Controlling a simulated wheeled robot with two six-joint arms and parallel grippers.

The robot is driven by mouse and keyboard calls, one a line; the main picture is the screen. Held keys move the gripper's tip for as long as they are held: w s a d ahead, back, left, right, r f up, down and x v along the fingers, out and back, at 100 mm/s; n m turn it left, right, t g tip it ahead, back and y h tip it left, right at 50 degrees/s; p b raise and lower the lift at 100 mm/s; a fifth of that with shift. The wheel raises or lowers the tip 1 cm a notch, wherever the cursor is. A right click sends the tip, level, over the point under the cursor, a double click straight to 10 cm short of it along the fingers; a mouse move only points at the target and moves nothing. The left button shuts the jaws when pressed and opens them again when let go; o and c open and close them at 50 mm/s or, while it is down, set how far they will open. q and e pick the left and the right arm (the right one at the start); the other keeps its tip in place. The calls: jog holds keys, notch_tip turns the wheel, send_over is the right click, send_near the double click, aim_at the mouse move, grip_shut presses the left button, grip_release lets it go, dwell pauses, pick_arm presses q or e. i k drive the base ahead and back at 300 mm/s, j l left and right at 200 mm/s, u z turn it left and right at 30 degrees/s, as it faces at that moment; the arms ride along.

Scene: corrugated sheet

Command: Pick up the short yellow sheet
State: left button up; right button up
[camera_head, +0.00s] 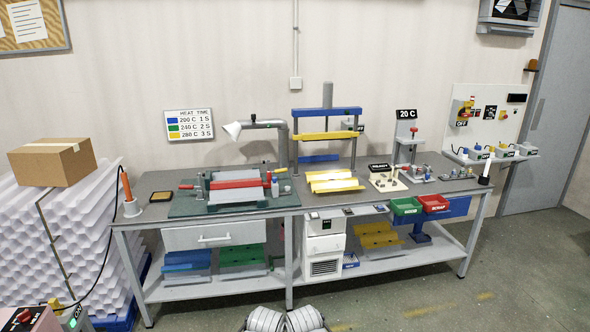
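From this distance I cannot tell which yellow piece is the short sheet, or whether either is several sheets. Neither of my grippers shows in the head view; only pale rounded parts, which seem to be mine, show at the bottom edge.
The grey bench (262,213) has a lower shelf (213,285) with blue (187,262) and green (240,257) corrugated pieces. A white cabinet (325,247) stands beside the shelf's yellow piece. A table leg (289,265) divides the shelf front. Floor at the front right is clear.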

aim_at(334, 183)
jog(key=i+z, duration=0.1)
jog(key=i, duration=0.4)
jog(key=i+j+z, duration=0.1)
jog(key=i, duration=0.45)
jog(key=i+j+z, duration=0.1)
jog(key=i, duration=0.4)
jog(key=i+j+z, duration=0.1)
jog(key=i+z, duration=0.3)
jog(key=i+j+z, duration=0.2)
jog(key=z, duration=0.15)
jog(key=i+j+z, duration=0.25)
jog(key=z, duration=0.15)
jog(key=i+j+z, duration=0.2)
jog(key=j+z, duration=0.15)
jog(key=i+j+z, duration=0.2)
jog(key=j, duration=0.15)
jog(key=j+z, duration=0.2)
jog(key=j, duration=0.2)
jog(key=i, duration=0.05)
